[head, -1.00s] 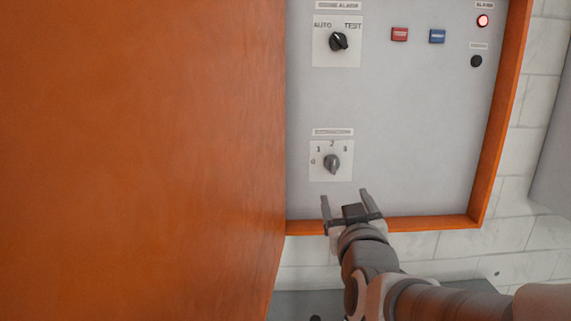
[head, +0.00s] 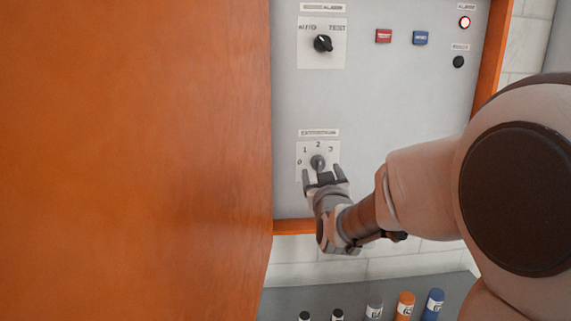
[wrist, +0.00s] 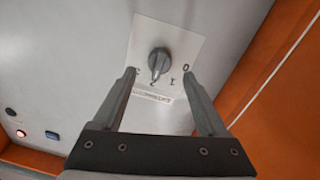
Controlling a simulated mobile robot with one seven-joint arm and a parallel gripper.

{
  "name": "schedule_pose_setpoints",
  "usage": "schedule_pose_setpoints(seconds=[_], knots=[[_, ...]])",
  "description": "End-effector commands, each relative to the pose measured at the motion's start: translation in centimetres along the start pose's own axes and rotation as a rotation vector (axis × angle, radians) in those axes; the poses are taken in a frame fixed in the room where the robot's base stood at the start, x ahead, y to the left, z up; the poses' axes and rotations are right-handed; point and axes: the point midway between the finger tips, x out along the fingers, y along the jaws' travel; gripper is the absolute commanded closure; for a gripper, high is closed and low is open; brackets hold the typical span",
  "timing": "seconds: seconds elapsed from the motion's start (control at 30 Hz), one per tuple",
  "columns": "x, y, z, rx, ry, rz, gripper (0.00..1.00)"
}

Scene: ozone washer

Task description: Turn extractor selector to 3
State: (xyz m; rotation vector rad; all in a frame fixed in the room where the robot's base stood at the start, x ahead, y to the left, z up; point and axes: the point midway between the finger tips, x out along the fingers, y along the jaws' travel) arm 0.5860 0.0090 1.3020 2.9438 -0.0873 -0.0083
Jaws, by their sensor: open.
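The extractor selector (head: 318,162) is a grey rotary knob on a white plate marked 0, 1, 2 and 3, low on the grey panel. In the wrist view the knob (wrist: 159,62) lies ahead of my fingertips, roughly midway between them, with its narrow end toward the 2 side of the dial. Its exact setting is hard to read. My gripper (head: 322,172) is open just below the knob in the head view. Its two fingers (wrist: 161,73) stand apart on either side of the knob in the wrist view, and I see no contact.
An AUTO/TEST knob (head: 323,43), a red button (head: 384,36), a blue button (head: 420,38) and a lit red lamp (head: 464,22) sit higher on the panel. The orange door (head: 135,160) stands close on the left. Several bottles (head: 404,305) stand below.

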Motion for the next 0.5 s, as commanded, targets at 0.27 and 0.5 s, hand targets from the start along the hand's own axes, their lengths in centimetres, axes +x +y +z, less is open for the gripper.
schedule_pose_setpoints(seconds=[0.27, 0.5], knots=[[3.4, 0.1, 0.0, 0.0, -0.001, 0.001, 0.25], [4.1, 0.1, 0.0, 0.0, 0.0, 0.001, 0.25]])
